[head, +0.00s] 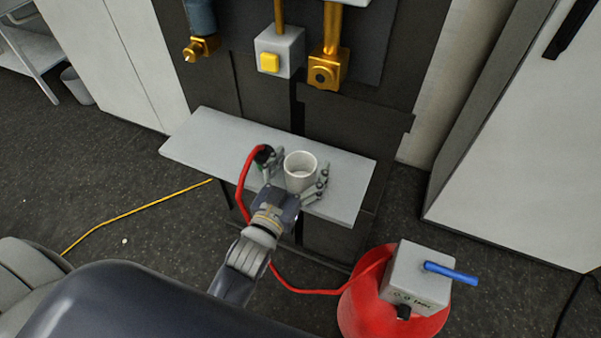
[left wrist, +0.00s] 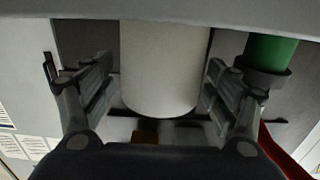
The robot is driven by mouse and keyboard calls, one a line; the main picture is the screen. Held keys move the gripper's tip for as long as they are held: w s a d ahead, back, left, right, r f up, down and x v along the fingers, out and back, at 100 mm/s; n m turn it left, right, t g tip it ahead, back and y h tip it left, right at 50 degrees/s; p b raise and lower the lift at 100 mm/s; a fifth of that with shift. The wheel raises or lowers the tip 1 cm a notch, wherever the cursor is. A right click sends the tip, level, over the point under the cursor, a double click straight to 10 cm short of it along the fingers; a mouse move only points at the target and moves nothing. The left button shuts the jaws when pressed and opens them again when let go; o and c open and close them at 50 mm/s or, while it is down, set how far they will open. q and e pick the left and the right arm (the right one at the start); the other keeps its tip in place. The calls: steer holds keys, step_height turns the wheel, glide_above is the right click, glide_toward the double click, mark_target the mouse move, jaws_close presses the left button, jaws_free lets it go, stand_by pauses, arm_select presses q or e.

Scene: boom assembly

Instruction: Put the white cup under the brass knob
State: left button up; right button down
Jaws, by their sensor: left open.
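The white cup (head: 301,164) stands upright on the grey shelf (head: 205,139), near the middle; it looks empty. My left gripper (head: 296,168) is open around it, with one finger on each side. In the left wrist view the cup (left wrist: 163,60) is between the open fingers, with a small gap showing at its left side. A brass fitting with a round knob-like end (head: 194,50) is on the panel at upper left. A brass block with a round face (head: 324,73) is farther right. I cannot tell which is the brass knob. My right gripper is out of view.
A red hose (head: 246,178) with a green end (left wrist: 270,52) lies close beside the cup and my left gripper. A grey box with a yellow button (head: 270,62) hangs between the brass fittings. A red container (head: 366,306) with a grey box stands on the floor. The shelf's left end is clear.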

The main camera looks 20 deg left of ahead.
mark_target(301, 157)
arm_select(q)
steer(key=shift+c, duration=0.3)
steer(key=c, duration=1.1)
steer(key=shift+r, duration=0.15)
steer(key=shift+c, duration=0.2)
steer(key=shift+r, duration=0.65)
steer(key=shift+s+r, duration=0.25)
steer(key=shift+r, duration=0.8)
steer(key=s+d+r+b, duration=0.1)
steer(key=s+d, duration=0.1)
steer(key=s, duration=0.5)
steer(key=s+d+b, duration=0.1)
steer(key=s+d, duration=0.2)
steer(key=s, duration=0.4)
steer(key=w+a+r+n+y+p, duration=0.1)
steer(key=w+a+r+p, duration=0.1)
steer(key=a, duration=0.6)
steer(key=shift+y+p, duration=0.3)
steer(key=shift+p, duration=0.05)
